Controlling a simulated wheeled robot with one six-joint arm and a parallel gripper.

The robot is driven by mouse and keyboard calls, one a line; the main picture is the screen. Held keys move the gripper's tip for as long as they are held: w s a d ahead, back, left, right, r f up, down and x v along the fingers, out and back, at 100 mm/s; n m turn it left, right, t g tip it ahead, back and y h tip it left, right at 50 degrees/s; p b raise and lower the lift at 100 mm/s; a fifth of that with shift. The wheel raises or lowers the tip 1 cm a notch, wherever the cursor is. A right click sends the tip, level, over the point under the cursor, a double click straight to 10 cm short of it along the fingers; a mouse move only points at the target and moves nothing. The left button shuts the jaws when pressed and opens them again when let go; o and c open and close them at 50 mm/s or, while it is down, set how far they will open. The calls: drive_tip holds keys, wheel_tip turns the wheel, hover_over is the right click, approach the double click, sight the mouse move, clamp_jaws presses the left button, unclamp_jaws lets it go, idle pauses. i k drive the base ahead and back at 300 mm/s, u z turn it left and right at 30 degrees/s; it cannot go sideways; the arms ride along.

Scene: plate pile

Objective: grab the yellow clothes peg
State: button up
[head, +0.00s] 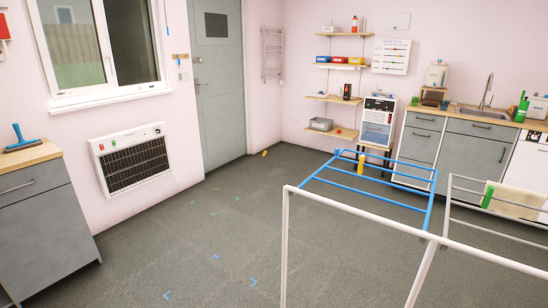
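A yellow clothes peg (361,163) sits upright on the far part of the blue rail frame of a drying rack (428,205), right of the picture's middle. It is small here, so I cannot tell exactly how it grips the rail. A green peg (487,195) is on the white rail section to the right, beside a pale cloth (515,199). My gripper is not in view.
The rack's white front rail (390,230) and legs stand in the near right. A small orange-yellow object (264,153) lies on the floor by the door. Grey cabinets (470,150) line the right wall. The floor at centre left is clear except for small coloured marks.

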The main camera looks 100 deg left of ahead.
sight(362, 159)
drive_tip(key=u, duration=0.55)
drive_tip(key=i, duration=0.2)
drive_tip(key=u, duration=2.35)
drive_tip(key=k, duration=0.4)
drive_tip(key=u, duration=0.95)
drive_tip(key=k, duration=0.95)
drive_tip(key=u, duration=0.65)
drive_tip(key=i, duration=1.5)
drive_tip(key=z, duration=0.35)
drive_tip(key=i, duration=2.15)
drive_tip(key=z, duration=0.75)
drive_tip(key=i, duration=1.4)
drive_tip(key=z, duration=0.75)
